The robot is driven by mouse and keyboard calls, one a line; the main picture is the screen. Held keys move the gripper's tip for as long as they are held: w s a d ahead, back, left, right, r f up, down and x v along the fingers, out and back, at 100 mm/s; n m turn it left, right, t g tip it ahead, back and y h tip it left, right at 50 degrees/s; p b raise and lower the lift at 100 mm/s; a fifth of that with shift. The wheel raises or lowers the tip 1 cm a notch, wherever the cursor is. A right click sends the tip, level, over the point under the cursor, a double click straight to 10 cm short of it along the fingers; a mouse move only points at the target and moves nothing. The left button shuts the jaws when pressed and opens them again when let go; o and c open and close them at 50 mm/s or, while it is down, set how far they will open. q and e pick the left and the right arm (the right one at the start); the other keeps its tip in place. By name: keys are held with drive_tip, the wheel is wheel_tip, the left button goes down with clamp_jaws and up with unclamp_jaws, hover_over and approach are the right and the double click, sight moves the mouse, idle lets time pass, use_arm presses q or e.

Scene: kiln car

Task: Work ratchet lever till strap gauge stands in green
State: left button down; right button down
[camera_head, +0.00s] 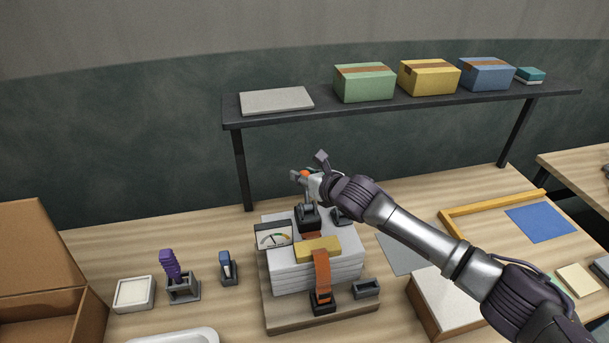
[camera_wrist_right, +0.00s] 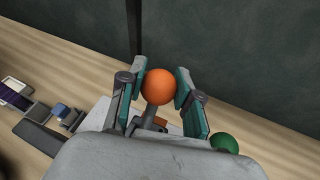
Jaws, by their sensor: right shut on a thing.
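The ratchet lever (camera_head: 308,197) stands up from its dark base at the back of a strapped grey stack (camera_head: 318,279). Its orange ball knob (camera_wrist_right: 158,86) sits between the fingers of my right gripper (camera_head: 308,177), which is shut on it. The knob also shows in the head view (camera_head: 304,173). An orange strap (camera_head: 322,272) runs over a yellow block (camera_head: 318,248) and down the stack's front. The strap gauge (camera_head: 273,237) has a white dial with a coloured arc; its needle is too small to read surely. My left gripper is out of view.
A green ball (camera_wrist_right: 224,143) lies beside the right finger in the wrist view. A dark shelf (camera_head: 400,105) with boxes spans the back. A purple-handled tool (camera_head: 170,264) stands left of the stack, and an open cardboard box (camera_head: 45,270) is at far left.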

drive_tip(key=shift+s+d+f+t+b, duration=0.15)
drive_tip(key=shift+s+t+b, duration=0.15)
drive_tip(key=shift+b, duration=0.45)
drive_tip(key=s+t+y+b, duration=0.1)
drive_tip(key=b, duration=0.3)
drive_tip(key=s+n+t+y+b, duration=0.1)
drive_tip(key=t+b, duration=0.1)
drive_tip(key=b, duration=0.3)
drive_tip(key=s+d+t+y+b, duration=0.1)
drive_tip(key=b, duration=0.4)
drive_tip(key=shift+s+r+n+t, duration=0.3)
drive_tip(key=shift+s+n, duration=0.1)
drive_tip(key=shift+s+d+r+y+b, duration=0.15)
drive_tip(key=shift+r+y+b, duration=0.15)
drive_tip(key=shift+b, duration=0.25)
drive_tip(key=c, duration=0.8)
unclamp_jaws()
drive_tip(key=shift+t, duration=0.3)
drive_tip(key=shift+o, duration=0.2)
drive_tip(key=shift+s+d+f, duration=0.1)
drive_tip(key=shift+s, duration=0.05)
drive_tip(key=v, duration=1.1)
drive_tip(key=shift+s+d, duration=0.2)
drive_tip(key=shift+d, duration=0.05)
